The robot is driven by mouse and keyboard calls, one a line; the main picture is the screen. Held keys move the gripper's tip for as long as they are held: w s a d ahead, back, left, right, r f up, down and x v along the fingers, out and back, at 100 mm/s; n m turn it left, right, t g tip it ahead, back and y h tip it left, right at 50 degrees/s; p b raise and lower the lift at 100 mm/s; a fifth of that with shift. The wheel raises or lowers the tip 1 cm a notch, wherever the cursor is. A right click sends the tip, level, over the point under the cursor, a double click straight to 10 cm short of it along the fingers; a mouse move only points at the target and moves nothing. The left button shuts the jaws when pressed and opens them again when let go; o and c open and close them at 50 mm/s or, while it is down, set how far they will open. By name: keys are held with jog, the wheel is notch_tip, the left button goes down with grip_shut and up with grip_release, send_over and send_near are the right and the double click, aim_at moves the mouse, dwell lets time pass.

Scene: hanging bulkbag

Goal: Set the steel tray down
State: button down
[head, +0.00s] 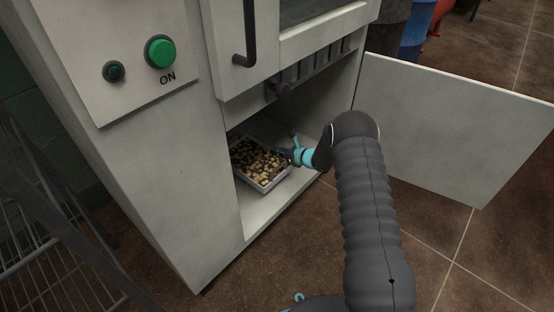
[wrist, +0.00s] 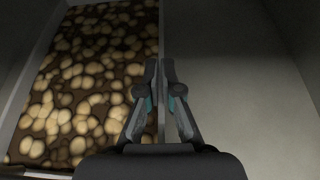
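The steel tray (head: 250,184) is a shallow rectangular pan filled with many small tan, rounded pieces over a brown base. It is inside the open lower compartment of the white machine, level and at or very close to the compartment floor; I cannot tell if it touches. My gripper (head: 284,156) reaches in from the right to the tray's right side. In the wrist view my gripper (wrist: 161,66) has its fingertips close together, one on each side of the tray's right rim (wrist: 161,28), pinching it. The tray's left part is partly hidden by the cabinet wall.
The bare compartment floor (head: 263,218) lies in front and right of the tray. The compartment door (head: 450,125) stands open to the right. A green ON button (head: 160,53) is on the upper left panel. A wire rack (head: 45,235) stands at left.

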aim_at(277, 158)
jog(key=shift+w+a+f, duration=0.1)
jog(key=shift+f, duration=1.85)
jog(key=shift+f+b, duration=0.15)
jog(key=shift+b, duration=0.15)
jog(key=c, duration=1.3)
grip_release()
